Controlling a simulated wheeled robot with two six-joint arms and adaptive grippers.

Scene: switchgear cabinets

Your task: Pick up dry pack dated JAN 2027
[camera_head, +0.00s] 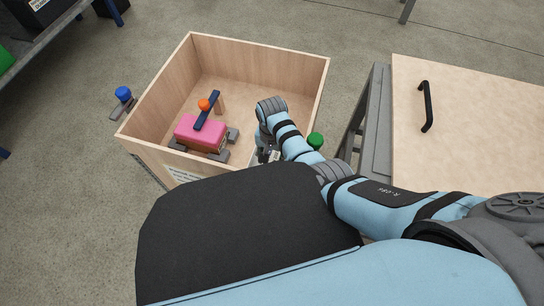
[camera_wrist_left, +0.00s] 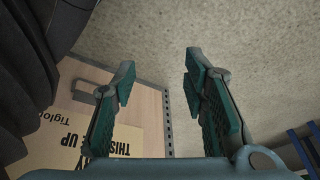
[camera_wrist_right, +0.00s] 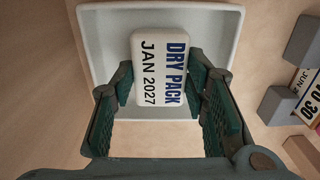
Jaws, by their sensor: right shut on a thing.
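The dry pack (camera_wrist_right: 160,50) is a small white block printed "DRY PACK JAN 2027" in the right wrist view. My right gripper (camera_wrist_right: 161,88) is shut on it, one finger on each side. A pale grey tray (camera_wrist_right: 100,45) lies behind the pack; I cannot tell whether they touch. In the head view my right arm reaches into the wooden crate (camera_head: 170,68), and the right gripper (camera_head: 266,153) is low at its near right side, with the pack mostly hidden. My left gripper (camera_wrist_left: 160,75) is open and empty in the left wrist view, outside the crate beside its labelled wall.
A pink block (camera_head: 201,132) with grey pieces, a dark blue bar (camera_head: 207,111) and an orange knob (camera_head: 204,104) sit in the crate's left half. A blue knob (camera_head: 123,93) and a green knob (camera_head: 315,140) flank the crate.

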